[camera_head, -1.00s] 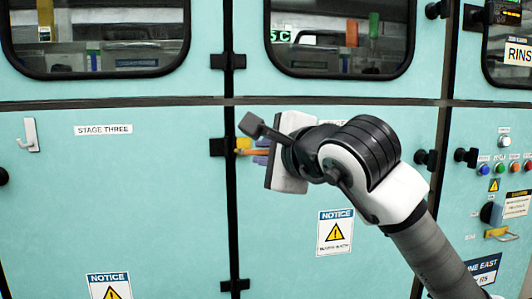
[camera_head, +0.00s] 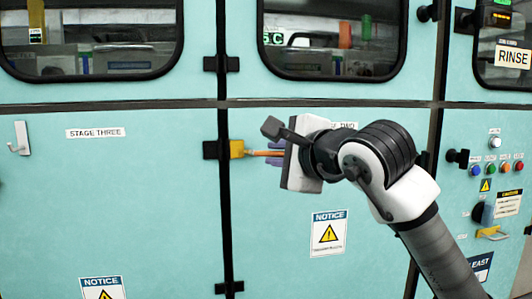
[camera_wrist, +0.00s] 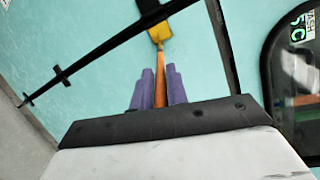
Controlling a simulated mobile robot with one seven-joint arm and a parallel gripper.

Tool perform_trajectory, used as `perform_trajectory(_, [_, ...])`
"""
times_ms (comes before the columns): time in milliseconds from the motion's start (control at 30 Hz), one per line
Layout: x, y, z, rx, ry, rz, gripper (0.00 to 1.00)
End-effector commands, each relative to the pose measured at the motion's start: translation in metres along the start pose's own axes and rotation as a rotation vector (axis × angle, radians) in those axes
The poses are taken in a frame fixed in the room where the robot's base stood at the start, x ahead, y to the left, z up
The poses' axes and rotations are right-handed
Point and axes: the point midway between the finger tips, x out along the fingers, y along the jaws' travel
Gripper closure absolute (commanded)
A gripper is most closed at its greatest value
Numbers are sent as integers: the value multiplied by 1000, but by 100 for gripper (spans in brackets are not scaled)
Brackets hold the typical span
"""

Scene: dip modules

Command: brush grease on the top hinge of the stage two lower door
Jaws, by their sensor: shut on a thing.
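The brush has a yellow head (camera_head: 236,149) and an orange handle (camera_head: 262,153). My gripper (camera_head: 274,160) is shut on the handle with its purple fingers, which also show in the wrist view (camera_wrist: 160,88). The black top hinge (camera_head: 211,150) of the stage two lower door (camera_head: 285,225) is at the door's left edge. The yellow head is right beside the hinge and looks to touch or nearly touch it; I cannot tell which. In the wrist view the head (camera_wrist: 159,34) is close to the black hinge (camera_wrist: 149,7). My wrist hides part of the stage two label (camera_head: 343,125).
The stage three door (camera_head: 110,200) with a white hook (camera_head: 19,138) is at left. A lower hinge (camera_head: 228,287) sits below. Windowed upper doors (camera_head: 335,38) are above. A button panel (camera_head: 492,160) is at right. The door face around the notice (camera_head: 328,233) is flat.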

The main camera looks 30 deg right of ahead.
Motion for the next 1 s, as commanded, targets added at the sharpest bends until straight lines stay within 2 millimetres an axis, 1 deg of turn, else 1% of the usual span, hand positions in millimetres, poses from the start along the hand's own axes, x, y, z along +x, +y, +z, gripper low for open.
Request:
perform_trajectory(133, [-1,0,-4,0,0,0,100])
perform_trajectory(267, [0,-1,-3,0,-1,-1,100])
perform_trajectory(700, [12,7,30,-1,-1,0,100])
perform_trajectory(1000, [13,7,33,0,-1,0,100])
